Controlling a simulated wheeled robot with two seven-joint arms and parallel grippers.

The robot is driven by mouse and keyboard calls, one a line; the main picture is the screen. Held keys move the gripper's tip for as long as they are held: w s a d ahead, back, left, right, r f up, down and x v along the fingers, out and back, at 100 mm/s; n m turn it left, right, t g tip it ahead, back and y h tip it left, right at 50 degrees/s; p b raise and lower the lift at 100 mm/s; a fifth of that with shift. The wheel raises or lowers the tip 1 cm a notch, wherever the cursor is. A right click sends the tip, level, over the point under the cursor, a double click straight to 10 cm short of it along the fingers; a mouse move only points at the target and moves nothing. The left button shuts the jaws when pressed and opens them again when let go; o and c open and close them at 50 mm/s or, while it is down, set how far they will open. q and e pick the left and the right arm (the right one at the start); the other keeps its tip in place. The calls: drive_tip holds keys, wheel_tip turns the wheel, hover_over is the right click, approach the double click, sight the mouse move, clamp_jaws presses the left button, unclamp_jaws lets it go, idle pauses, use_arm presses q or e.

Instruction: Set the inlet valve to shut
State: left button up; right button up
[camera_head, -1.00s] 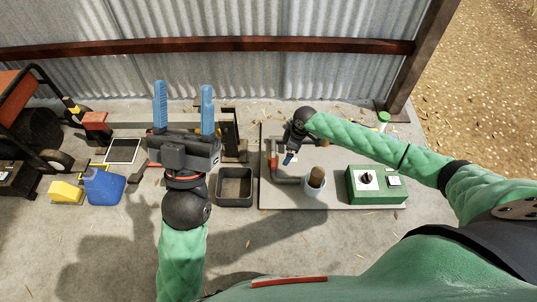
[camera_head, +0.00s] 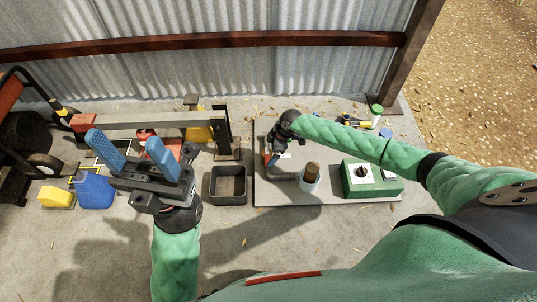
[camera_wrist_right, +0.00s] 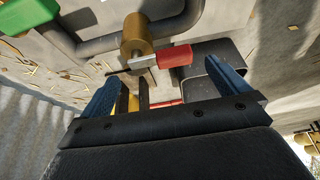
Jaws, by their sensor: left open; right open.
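The inlet valve shows in the right wrist view as a brass body (camera_wrist_right: 138,35) on a grey pipe (camera_wrist_right: 95,44). Its red handle (camera_wrist_right: 174,57) sticks out to the right of the body. My right gripper (camera_wrist_right: 165,90) is open, and the handle appears ahead of and between its blue fingers; I see no contact. In the head view my right gripper (camera_head: 272,158) is low over the left part of the grey board (camera_head: 320,195), and my arm hides most of the valve. My left gripper (camera_head: 122,138) is open and empty, raised on the left.
On the board stand a green box with a dial (camera_head: 372,180) and a pale cup with a brown top (camera_head: 310,180). A black bin (camera_head: 230,186) is left of the board. A blue jug (camera_head: 95,192) and a yellow block (camera_head: 57,197) lie further left. The front floor is clear.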

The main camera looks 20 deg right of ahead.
sight(267, 157)
drive_tip(key=shift+b+x, duration=0.35)
drive_tip(key=shift+x, duration=1.05)
